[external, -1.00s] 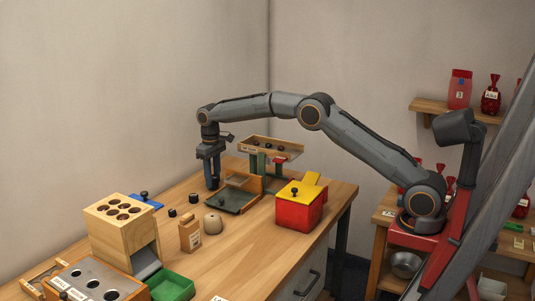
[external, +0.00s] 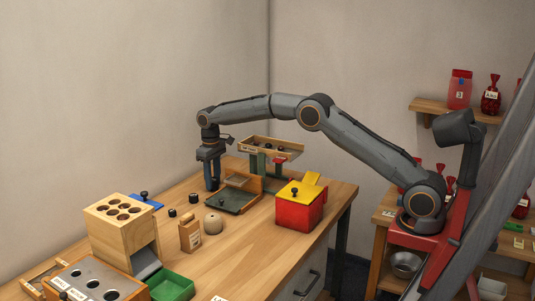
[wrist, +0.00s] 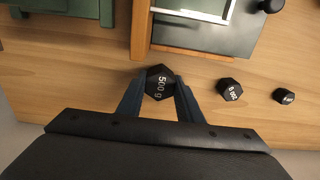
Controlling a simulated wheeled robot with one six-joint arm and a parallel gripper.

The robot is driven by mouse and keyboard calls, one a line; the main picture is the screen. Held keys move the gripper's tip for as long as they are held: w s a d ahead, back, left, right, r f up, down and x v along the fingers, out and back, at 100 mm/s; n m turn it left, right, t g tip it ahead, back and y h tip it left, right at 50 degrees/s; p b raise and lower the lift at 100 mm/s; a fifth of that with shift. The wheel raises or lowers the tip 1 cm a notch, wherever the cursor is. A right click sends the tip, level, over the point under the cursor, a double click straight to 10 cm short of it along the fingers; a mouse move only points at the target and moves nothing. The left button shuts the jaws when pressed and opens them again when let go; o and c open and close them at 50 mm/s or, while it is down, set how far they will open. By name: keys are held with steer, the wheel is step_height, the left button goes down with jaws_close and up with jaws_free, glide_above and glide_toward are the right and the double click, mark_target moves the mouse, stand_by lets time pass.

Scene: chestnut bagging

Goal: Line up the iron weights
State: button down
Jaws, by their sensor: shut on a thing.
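My gripper (wrist: 160,88) is shut on the black hexagonal 500 g weight (wrist: 159,84), whose label faces up. In the external view my gripper (external: 213,184) points down at the back of the bench, just left of the green tray. The 200 g weight (wrist: 229,90) stands to the right of the held one in the wrist view, apart from it, and also shows in the external view (external: 193,198). A smaller black weight (wrist: 284,96) stands farther right, its label too small to read; it also shows in the external view (external: 172,212). The three form a roughly straight row.
The green tray with a wooden frame (external: 238,205) is close beside my gripper. The front right is clear.

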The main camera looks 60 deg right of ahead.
steer(key=shift+f, duration=0.1)
steer(key=c, duration=1.2)
jaws_free()
